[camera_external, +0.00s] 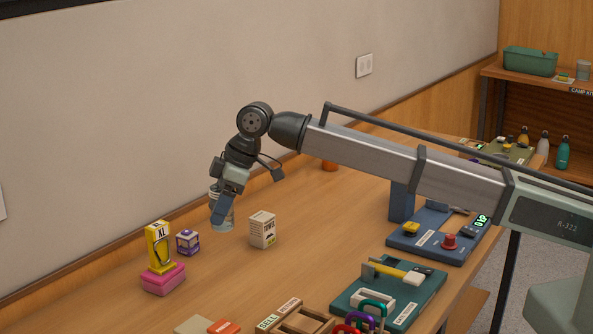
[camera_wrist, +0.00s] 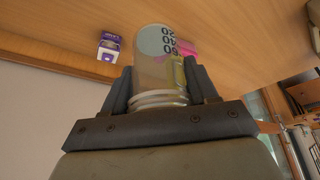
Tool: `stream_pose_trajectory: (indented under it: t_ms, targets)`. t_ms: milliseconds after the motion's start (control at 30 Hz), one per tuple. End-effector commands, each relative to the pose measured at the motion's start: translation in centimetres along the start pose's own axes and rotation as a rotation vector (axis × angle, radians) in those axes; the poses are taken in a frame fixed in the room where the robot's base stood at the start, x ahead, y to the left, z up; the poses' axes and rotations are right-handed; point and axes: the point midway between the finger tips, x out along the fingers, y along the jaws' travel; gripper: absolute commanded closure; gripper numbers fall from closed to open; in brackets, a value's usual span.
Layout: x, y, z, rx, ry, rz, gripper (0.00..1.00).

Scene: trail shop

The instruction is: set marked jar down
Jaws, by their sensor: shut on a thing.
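The marked jar (camera_external: 224,217) is a clear cylinder in the external view, at the back of the wooden table (camera_external: 330,215) near the wall. The jar looks near upright in the external view. I cannot tell whether its base touches the table.
A white box (camera_external: 262,230) stands just right of the jar. A purple box (camera_external: 187,242) and a yellow box (camera_external: 158,246) on a pink block (camera_external: 163,280) stand to the left. Wooden trays (camera_external: 303,322) and a green board (camera_external: 390,295) with tools lie nearer the front.

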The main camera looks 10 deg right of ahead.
Motion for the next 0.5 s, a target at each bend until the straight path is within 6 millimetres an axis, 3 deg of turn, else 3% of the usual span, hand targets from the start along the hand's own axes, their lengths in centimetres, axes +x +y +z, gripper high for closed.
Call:
stream_pose_trajectory:
  t_ms: [33, 100, 300, 500]
  targets:
    - [-0.7, -2.4, 1.9, -0.015, 0.002, -0.005, 0.76]
    - [-1.4, -4.4, 3.7, -0.025, 0.002, -0.009, 0.76]
    - [-2.5, -6.2, 7.8, -0.019, -0.008, -0.009, 0.76]
    - [-2.6, -6.7, 9.5, -0.008, -0.022, -0.011, 0.76]
